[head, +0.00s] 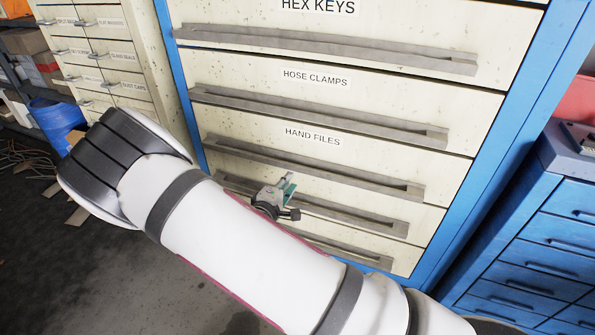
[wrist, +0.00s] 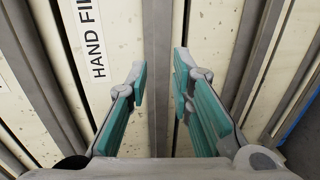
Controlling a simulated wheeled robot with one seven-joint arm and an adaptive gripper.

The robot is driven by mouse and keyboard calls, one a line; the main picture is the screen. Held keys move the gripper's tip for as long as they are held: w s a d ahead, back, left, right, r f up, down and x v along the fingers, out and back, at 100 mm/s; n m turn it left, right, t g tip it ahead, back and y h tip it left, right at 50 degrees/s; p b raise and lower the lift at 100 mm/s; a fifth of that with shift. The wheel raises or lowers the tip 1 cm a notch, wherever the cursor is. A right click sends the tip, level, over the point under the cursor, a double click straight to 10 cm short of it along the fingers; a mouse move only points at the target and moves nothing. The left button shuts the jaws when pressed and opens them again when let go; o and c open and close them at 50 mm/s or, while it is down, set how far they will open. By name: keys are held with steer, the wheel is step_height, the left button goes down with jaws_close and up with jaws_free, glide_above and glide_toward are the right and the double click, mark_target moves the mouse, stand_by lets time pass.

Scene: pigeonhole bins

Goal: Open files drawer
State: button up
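The HAND FILES drawer is a cream front with a black-on-white label (head: 313,137) and a long grey bar handle (head: 370,178) below the label. It looks shut, level with the drawers around it. My gripper (head: 287,182) is close to this handle, partly hidden behind my arm in the head view. In the wrist view the label (wrist: 90,40) is at the left, turned sideways. There my gripper (wrist: 161,78) is open, with its teal-padded fingers apart. The grey handle (wrist: 160,30) runs between and beyond the fingertips. I cannot tell whether they touch it.
The HOSE CLAMPS drawer (head: 318,78) is above, and further drawers with bar handles are below. A blue frame (head: 485,170) edges the cabinet. A blue drawer unit (head: 540,240) stands at right, small cream drawers (head: 100,50) at left. A blue bin (head: 57,118) stands left.

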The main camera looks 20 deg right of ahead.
mark_target(300, 167)
steer(key=b+x, duration=0.3)
steer(key=x, duration=0.7)
steer(key=shift+w+d+f, duration=0.1)
steer(key=shift+d, duration=0.1)
jaws_close()
